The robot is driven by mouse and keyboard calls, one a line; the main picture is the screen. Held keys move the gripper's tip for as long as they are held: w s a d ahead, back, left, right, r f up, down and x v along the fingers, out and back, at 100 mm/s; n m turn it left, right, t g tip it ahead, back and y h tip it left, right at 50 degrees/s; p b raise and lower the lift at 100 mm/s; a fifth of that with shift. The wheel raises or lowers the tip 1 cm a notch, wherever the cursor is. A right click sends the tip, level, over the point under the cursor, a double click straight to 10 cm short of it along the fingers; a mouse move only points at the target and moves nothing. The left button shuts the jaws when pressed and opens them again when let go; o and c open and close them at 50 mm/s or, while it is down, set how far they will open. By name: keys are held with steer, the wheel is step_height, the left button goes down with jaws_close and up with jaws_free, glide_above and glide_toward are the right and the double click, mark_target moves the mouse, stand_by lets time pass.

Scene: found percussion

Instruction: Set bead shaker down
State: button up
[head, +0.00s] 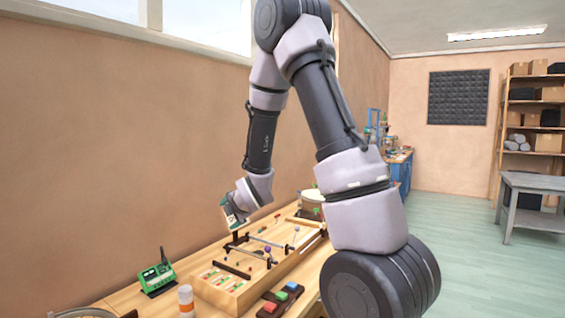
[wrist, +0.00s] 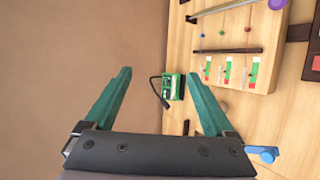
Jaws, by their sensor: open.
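A small white cylinder with orange bands (head: 186,300), which may be the bead shaker, stands upright at the near edge of the wooden bench, left of the wooden board. I cannot be sure that it is the shaker. My gripper (wrist: 158,73) is open, its two green fingers spread wide with nothing between the tips. In the head view my gripper (head: 233,214) hangs above the back left side of the board, apart from the cylinder. In the wrist view a blue piece (wrist: 262,153) shows just past the right finger; I cannot tell what it is.
The wooden board (head: 222,289) carries rods, coloured beads and red, white and green strips. A green device (head: 157,277) stands by the wall; it also shows in the wrist view (wrist: 173,87). A dark block with coloured buttons (head: 278,302) lies in front of the board.

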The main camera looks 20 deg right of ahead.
steer(key=s+d+r+m+g, duration=0.1)
steer(key=s+d+r+m, duration=0.2)
steer(key=s+r+m, duration=0.45)
steer(key=s+d+r+m+g, duration=0.1)
steer(key=s+d+r+m, duration=0.2)
steer(key=s+r+m, duration=0.4)
steer(key=s+r+m+g, duration=0.1)
steer(key=s+r+m, duration=0.2)
steer(key=s+m, duration=0.3)
steer(key=s+r+m+g, duration=0.1)
steer(key=s+r+m, duration=0.2)
steer(key=s+m, duration=0.3)
steer(key=s, duration=0.4)
steer(key=shift+a+r, duration=0.25)
steer(key=shift+r, duration=0.05)
